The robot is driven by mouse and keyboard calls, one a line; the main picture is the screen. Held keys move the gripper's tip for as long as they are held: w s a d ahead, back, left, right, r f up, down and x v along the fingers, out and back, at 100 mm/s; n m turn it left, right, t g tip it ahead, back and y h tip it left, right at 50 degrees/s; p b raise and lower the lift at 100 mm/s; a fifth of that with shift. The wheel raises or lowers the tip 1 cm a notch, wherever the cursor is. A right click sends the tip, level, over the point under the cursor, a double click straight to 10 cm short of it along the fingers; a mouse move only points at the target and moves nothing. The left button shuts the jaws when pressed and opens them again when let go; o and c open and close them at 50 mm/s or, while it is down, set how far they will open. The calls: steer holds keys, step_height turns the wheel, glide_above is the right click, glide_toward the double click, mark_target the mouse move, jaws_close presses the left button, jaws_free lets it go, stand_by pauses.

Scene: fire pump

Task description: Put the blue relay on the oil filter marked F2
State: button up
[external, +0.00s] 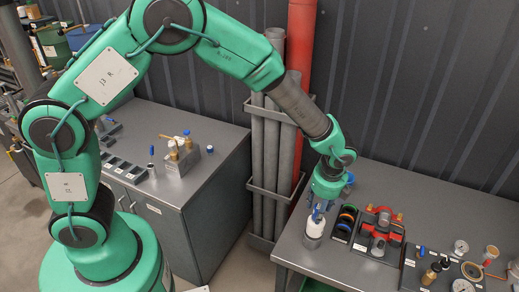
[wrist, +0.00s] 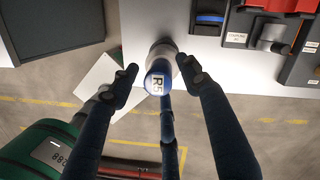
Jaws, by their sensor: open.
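A blue-rimmed cylinder with a white top marked R5 (wrist: 159,82) stands between my fingers in the wrist view; it may be the blue relay. It appears to sit on a pale and grey cylinder (external: 314,228) at the left front edge of the right-hand bench. My gripper (external: 318,206) points down over it. Its dark fingers (wrist: 160,72) are open around the blue-rimmed top, with gaps at both sides. I cannot read an F2 mark in either view, so I cannot tell which thing is that oil filter.
The right bench (external: 290,243) holds a dark rack with coloured rings (external: 346,220), a red and grey pump assembly (external: 380,230) and several gauges and fittings. Tall grey and red pipes (external: 300,40) stand behind the gap between benches. The left bench (external: 215,165) carries small parts.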

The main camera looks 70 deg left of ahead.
step_height(320, 180, up, 11)
steer(key=d, duration=0.1)
steer(key=shift+d, duration=0.25)
steer(key=shift+s, duration=0.1)
stand_by(0.6)
steer(key=s+a+r+n+t, duration=0.2)
steer(key=s+r+n, duration=0.6)
steer(key=s+r, duration=0.8)
steer(key=s+r+n+t, duration=0.1)
steer(key=s+r+n, duration=0.1)
steer(key=s, duration=0.4)
steer(key=s+r+n+t+h, duration=0.1)
steer(key=s+r+n, duration=0.2)
steer(key=s, duration=0.4)
steer(key=s+r+n+t, duration=0.1)
steer(key=s+r+n, duration=0.1)
steer(key=s+n, duration=0.3)
steer(key=shift+s+a+r, duration=0.15)
steer(key=shift+s+a, duration=0.2)
steer(key=shift+s, duration=0.4)
